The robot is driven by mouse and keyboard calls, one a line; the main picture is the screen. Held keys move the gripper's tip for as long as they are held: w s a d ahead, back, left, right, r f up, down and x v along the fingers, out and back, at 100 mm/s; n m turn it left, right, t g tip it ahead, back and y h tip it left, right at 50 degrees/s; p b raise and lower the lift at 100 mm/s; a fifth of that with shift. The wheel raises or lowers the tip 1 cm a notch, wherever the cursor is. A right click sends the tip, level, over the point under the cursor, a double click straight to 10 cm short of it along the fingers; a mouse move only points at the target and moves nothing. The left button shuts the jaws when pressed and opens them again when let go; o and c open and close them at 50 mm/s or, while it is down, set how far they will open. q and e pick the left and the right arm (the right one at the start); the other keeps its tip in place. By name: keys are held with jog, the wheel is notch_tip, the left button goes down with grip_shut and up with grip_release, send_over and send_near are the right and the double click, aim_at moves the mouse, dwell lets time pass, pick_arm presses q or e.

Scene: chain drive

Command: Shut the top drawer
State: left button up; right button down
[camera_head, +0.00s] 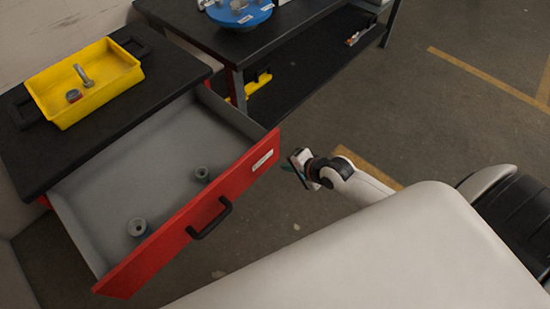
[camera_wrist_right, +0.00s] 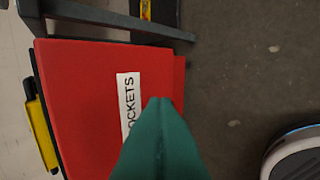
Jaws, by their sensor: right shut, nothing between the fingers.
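The top drawer (camera_head: 150,160) is pulled far out of its dark-topped cabinet. Its red front (camera_head: 135,270) has a black handle (camera_head: 210,219) and a white label (camera_head: 262,160). My right gripper (camera_head: 288,168) is shut and empty, just right of the label end of the front. In the right wrist view its green fingers (camera_wrist_right: 161,105) are together and overlap the red front (camera_wrist_right: 85,75). The label (camera_wrist_right: 130,100) there reads "OCKETS", its first letter hidden by the fingers. I cannot tell whether the fingers touch the front. My left gripper is not in view.
Two small cylindrical parts (camera_head: 137,228) (camera_head: 202,174) stand in the drawer. A yellow bin (camera_head: 50,100) holding a bolt sits on the cabinet top (camera_head: 50,150). A dark workbench (camera_head: 240,45) with a blue round object (camera_head: 238,12) stands behind. Floor to the right is open.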

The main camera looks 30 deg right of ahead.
aim_at(268, 158)
jog(key=w, duration=0.1)
jog(key=w+a+f, duration=0.1)
jog(key=w, duration=0.2)
jog(key=shift+w+a+f, duration=0.15)
jog(key=shift+w+a, duration=0.15)
jog(key=shift+a, duration=0.05)
jog(key=shift+w+a, duration=0.1)
jog(key=shift+w, duration=0.2)
jog(key=shift+w, duration=0.1)
